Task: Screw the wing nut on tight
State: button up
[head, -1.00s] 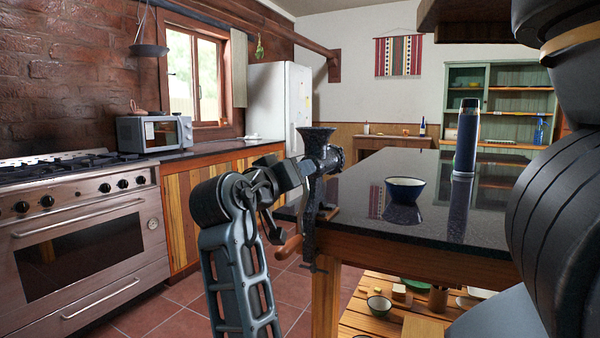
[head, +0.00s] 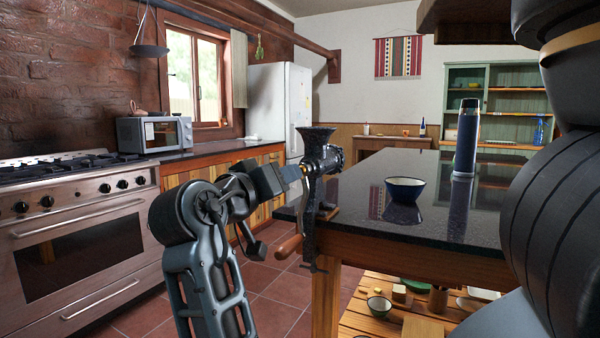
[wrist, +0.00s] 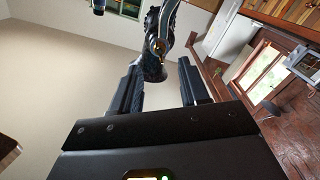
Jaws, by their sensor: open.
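A dark cast-iron meat grinder (head: 318,185) is clamped upright on the near left corner of the black-topped table. A small brass-coloured wing nut (head: 304,169) shows on its left side, facing my arm. It also appears in the wrist view (wrist: 158,46), just beyond the fingertips and between their lines. My gripper (head: 291,174) points at the nut from the left. In the wrist view my gripper (wrist: 157,69) is open, with nothing between its fingers. The nut's thread is too small to make out.
The grinder's crank with a wooden handle (head: 289,247) hangs below my gripper. A dark bowl (head: 405,187) and a blue flask (head: 467,138) stand on the table (head: 430,225). The stove (head: 80,230) is at left; open floor lies between.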

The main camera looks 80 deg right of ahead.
dwell(0.3)
jog(key=r+p, duration=0.1)
jog(key=p, duration=0.6)
jog(key=w+r+p, duration=0.1)
jog(key=p, duration=0.7)
jog(key=shift+w+r+n, duration=0.1)
jog(key=shift+w+n, duration=0.15)
jog(key=shift+n, duration=0.05)
jog(key=f+p, duration=0.1)
jog(key=p, duration=0.2)
jog(key=s+a+f+p, duration=0.1)
jog(key=p, duration=0.2)
jog(key=shift+s+f, duration=0.15)
jog(key=x, duration=0.7)
jog(key=shift+b, duration=0.45)
